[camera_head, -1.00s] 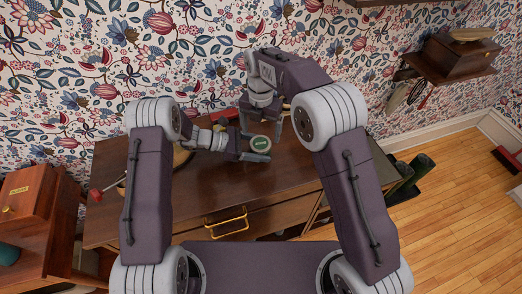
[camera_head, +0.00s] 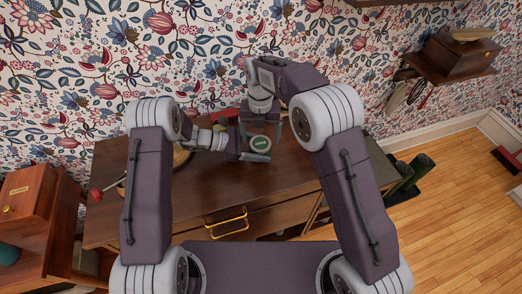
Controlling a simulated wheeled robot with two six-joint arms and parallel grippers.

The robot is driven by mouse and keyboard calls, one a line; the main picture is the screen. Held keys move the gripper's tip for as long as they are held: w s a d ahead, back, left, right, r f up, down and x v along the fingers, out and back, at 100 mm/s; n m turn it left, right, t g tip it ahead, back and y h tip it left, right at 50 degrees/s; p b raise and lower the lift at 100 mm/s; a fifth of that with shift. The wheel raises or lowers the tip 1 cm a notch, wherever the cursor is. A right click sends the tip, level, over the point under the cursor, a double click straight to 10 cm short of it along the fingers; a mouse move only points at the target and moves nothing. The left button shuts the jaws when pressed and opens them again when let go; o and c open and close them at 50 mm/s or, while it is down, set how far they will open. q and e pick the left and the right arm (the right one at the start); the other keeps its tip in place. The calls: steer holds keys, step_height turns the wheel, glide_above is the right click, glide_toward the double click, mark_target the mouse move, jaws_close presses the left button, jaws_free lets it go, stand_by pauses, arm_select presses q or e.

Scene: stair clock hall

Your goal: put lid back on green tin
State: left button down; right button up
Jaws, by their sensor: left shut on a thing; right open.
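A small round green tin (camera_head: 260,143) with a pale label on its top shows at the back of the brown cabinet top. My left gripper (camera_head: 257,147) comes in from the left and is shut on the tin's sides. My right gripper (camera_head: 261,127) is open and hangs just behind and above the tin, pointing down, with nothing visible between its fingers. I see one round green top; I cannot tell whether it is the lid or the tin's body. No separate lid is in sight.
The brown cabinet (camera_head: 200,200) has a clear front top and a yellow drawer handle (camera_head: 227,221). A red-ended object (camera_head: 95,195) lies at its left. Red things (camera_head: 226,116) lie at the back. A wooden box (camera_head: 27,192) stands left. Dark green boots (camera_head: 408,175) stand right.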

steer(key=shift+f, duration=1.2)
steer(key=c, duration=1.5)
steer(key=m, duration=0.3)
steer(key=shift+c, duration=0.2)
